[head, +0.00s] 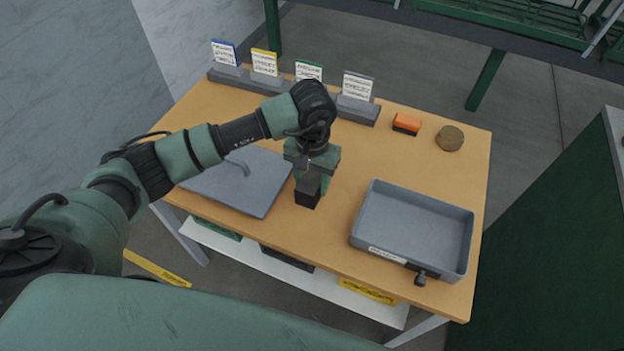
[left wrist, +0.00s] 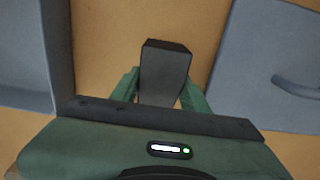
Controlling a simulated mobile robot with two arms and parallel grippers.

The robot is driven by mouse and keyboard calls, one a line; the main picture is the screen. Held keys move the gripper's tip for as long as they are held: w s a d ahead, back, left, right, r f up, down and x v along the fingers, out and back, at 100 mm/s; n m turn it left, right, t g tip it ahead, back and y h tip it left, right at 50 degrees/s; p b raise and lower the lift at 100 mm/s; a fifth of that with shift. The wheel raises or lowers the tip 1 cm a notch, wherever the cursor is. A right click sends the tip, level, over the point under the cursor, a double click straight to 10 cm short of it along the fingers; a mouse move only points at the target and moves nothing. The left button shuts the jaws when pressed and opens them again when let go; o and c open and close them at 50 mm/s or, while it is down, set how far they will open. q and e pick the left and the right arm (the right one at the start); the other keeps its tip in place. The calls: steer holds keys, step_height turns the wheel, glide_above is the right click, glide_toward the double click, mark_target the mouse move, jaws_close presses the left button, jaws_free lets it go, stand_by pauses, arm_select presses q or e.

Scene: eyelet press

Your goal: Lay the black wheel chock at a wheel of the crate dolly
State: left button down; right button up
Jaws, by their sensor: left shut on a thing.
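The black wheel chock (head: 308,195) is a small dark block with a sloped grey-looking top, over the middle of the wooden table. My left gripper (head: 314,178) points down and is shut on it. In the left wrist view the chock (left wrist: 165,70) sits between the two green fingers (left wrist: 160,92). I cannot tell whether its underside touches the tabletop. I see no crate dolly or wheel in either view. My right gripper is not in view.
The table (head: 345,225) also holds a grey open tray (head: 468,240) at right and a flat grey panel with a handle (head: 262,205) at left. Sign cards (head: 357,87), an orange-black block (head: 406,124) and a round brown item (head: 450,138) stand behind. A low shelf (head: 290,273) holds bins.

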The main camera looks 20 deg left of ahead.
arm_select(q)
steer(key=shift+f, duration=0.2)
steer(key=c, duration=0.7)
jaws_free()
steer(key=shift+r, duration=0.1)
